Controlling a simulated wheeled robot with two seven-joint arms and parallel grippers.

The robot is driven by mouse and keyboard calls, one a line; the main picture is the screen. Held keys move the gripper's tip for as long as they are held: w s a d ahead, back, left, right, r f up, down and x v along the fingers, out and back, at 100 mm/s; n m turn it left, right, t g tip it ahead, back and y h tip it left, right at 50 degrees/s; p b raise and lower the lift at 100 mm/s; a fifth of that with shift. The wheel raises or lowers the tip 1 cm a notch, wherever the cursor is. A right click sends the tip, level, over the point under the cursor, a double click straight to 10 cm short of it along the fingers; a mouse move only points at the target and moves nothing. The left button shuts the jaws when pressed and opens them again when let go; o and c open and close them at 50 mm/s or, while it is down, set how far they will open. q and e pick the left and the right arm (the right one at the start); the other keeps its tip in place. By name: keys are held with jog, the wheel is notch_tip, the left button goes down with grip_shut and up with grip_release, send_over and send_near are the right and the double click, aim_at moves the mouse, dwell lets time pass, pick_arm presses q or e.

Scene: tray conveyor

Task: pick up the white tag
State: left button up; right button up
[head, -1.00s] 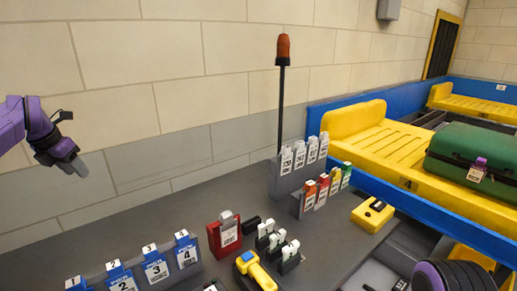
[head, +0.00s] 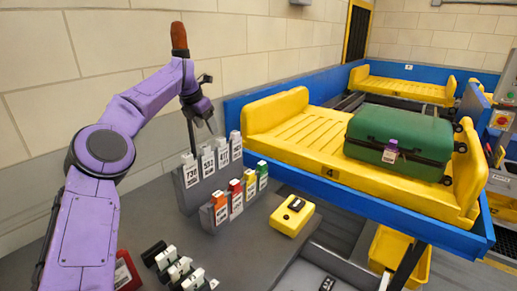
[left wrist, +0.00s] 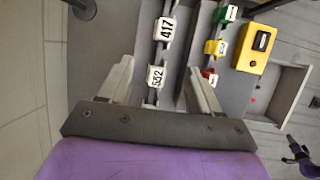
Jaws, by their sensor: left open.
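Several white tags stand in a row in a grey rack (head: 202,191). In the head view, white tags numbered 738 (head: 191,172), 552 (head: 208,161) and 417 (head: 222,153) show, with another at the far end. My left gripper (head: 210,122) is open and empty above the row. In the left wrist view, its two fingers (left wrist: 160,80) stand either side of the white tag 552 (left wrist: 156,77), which looks apart from them. Tag 417 (left wrist: 166,29) lies just beyond. A small purple and black part, likely my right gripper (left wrist: 291,150), shows at lower right; its jaws are unclear.
A lower rack holds orange, red, yellow and green tags (head: 262,173) in front. A yellow box device (head: 292,215) is beside it. A red holder (head: 126,270) and black stands are nearer. The yellow tray (head: 300,130) carries a green suitcase (head: 400,135).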

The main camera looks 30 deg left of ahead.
aim_at(218, 139)
pick_arm(q)
jog(key=x, duration=0.2)
jog(key=w+x, duration=0.1)
jog(key=x, duration=0.3)
jog(key=shift+w+d, duration=0.15)
jog(key=shift+w, duration=0.25)
jog(key=shift+w+d+f+p, duration=0.1)
jog(key=shift+f+p, duration=0.1)
jog(key=shift+p, duration=0.2)
jog(key=p+x, duration=0.2)
jog(key=x, duration=0.3)
jog(key=shift+w+r, duration=0.1)
jog(key=shift+w, duration=0.05)
jog(key=shift+c, duration=1.2)
jog(key=c, duration=0.8)
pick_arm(e)
jog(key=r, duration=0.3)
jog(key=shift+w, duration=0.3)
